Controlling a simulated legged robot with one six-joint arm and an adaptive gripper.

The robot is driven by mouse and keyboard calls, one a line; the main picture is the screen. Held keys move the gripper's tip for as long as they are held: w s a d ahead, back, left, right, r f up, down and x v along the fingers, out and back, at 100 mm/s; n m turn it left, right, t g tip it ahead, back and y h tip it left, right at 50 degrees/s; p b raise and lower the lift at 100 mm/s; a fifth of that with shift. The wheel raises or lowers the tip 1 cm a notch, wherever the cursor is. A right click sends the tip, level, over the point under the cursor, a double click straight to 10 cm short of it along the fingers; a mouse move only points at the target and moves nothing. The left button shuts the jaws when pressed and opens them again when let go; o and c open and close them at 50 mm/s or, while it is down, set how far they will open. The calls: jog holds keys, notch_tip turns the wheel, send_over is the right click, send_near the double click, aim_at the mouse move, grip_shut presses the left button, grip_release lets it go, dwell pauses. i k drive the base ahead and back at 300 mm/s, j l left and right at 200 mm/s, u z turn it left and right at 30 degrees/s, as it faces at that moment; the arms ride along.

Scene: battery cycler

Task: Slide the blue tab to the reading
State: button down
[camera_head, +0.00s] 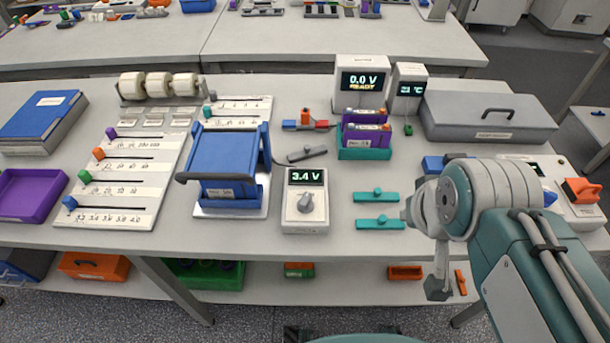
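The blue tab (69,202) sits at the left end of the lowest slider scale (104,217) on a white panel at the left of the bench. That scale carries printed numbers from about 3.2 upward, too small to read surely. A white meter (305,205) with a grey knob stands at the middle front, and its display (306,177) reads 3.4 V. My gripper (438,288) hangs at the right, by the bench's front edge, far from the blue tab. Its fingers are seen edge-on, so their opening is unclear, and I see nothing held.
Purple (111,133), orange (98,153) and green (84,176) tabs sit on scales above the blue one. A blue handled device (228,160) stands between panel and meter. A purple tray (30,194) lies left of the panel. Teal bars (377,223) lie near my gripper.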

aim_at(70, 202)
jog(key=u, duration=1.75)
